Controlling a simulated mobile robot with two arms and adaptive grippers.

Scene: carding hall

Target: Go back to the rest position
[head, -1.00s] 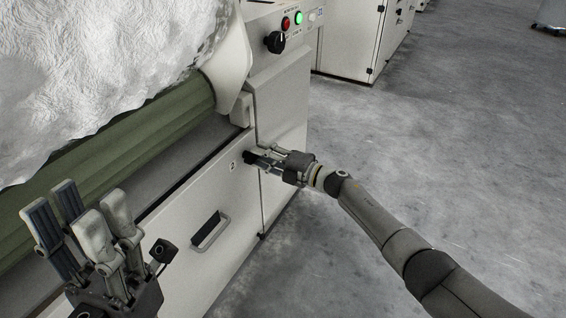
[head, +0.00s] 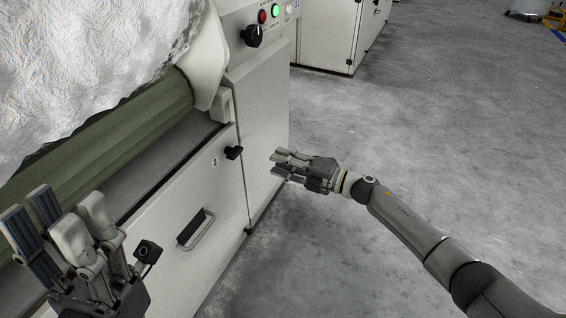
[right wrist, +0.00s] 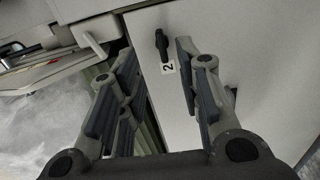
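My right gripper (head: 280,164) is in front of the machine's white panel, to the right of a small black latch (head: 234,153) and clear of it. In the right wrist view its fingers (right wrist: 156,52) are spread with nothing held. That view also shows the latch (right wrist: 162,45) beside a label marked 2, beyond the fingertips. My left gripper (head: 53,208) is at the lower left in the head view, fingers pointing up, apart and empty.
The white machine panel (head: 190,205) has a recessed handle (head: 195,229). Above are a green roller (head: 130,130) and a white fibre sheet (head: 80,70). A control panel (head: 265,20) has red and green buttons and a black knob. Grey floor (head: 430,130) is clear on the right.

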